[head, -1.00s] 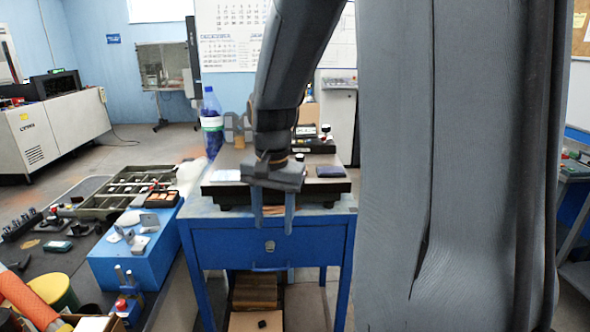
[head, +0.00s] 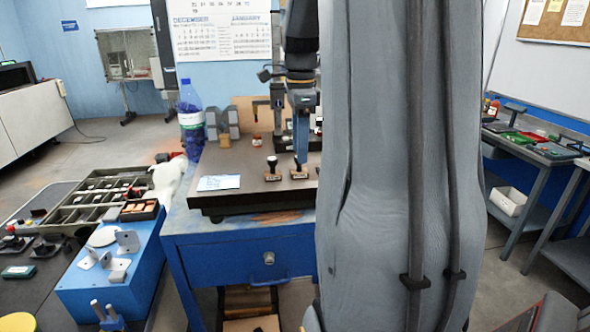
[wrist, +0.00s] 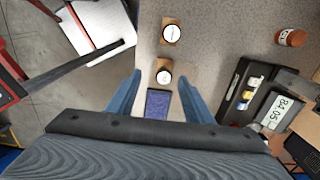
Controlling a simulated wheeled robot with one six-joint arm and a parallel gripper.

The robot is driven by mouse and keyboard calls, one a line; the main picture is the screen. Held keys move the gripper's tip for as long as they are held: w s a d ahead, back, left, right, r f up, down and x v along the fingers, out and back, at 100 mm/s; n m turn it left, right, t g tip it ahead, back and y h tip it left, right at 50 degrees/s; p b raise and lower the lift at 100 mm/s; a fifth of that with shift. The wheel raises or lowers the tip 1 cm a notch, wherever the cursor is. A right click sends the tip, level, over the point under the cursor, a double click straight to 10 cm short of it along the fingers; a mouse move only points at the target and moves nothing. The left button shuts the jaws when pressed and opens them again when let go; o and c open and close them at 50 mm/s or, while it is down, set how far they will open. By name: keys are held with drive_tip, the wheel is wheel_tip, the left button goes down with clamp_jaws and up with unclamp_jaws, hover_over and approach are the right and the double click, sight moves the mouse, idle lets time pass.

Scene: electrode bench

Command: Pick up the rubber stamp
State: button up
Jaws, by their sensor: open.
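Two rubber stamps with dark handles and wooden bases stand upright on the dark bench top, the left stamp (head: 272,175) and the right stamp (head: 299,175). In the wrist view their round white-labelled tops show, the nearer stamp (wrist: 164,77) and the farther stamp (wrist: 171,34). My gripper (head: 300,155) is open and points down over the bench, its finger overlapping the right stamp in the head view. In the wrist view my gripper (wrist: 160,73) has its blue fingers spread on either side of the nearer stamp. I cannot tell the remaining height.
A dark blue pad (wrist: 158,104) lies beside the nearer stamp. A black device with a display (wrist: 281,110) and a reddish jar (wrist: 291,38) are at the right. A white card (head: 219,182) lies at the bench's left; a blue bottle (head: 190,119) stands behind it.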

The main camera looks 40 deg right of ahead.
sight(299, 166)
drive_tip(key=shift+s+d+f, duration=0.1)
drive_tip(key=shift+f, duration=0.35)
drive_tip(key=shift+w+d+f+p, duration=0.15)
drive_tip(key=shift+f+p, duration=0.45)
drive_tip(key=shift+f, duration=0.65)
drive_tip(key=shift+w+a+f+p, duration=0.1)
drive_tip(key=shift+w+f+p, duration=0.3)
drive_tip(key=shift+f, duration=0.85)
drive_tip(key=shift+s, duration=0.15)
drive_tip(key=c, duration=1.1)
drive_tip(key=shift+c, duration=0.2)
wheel_tip(299, 166, up, 10)
drive_tip(key=shift+b, duration=1.25)
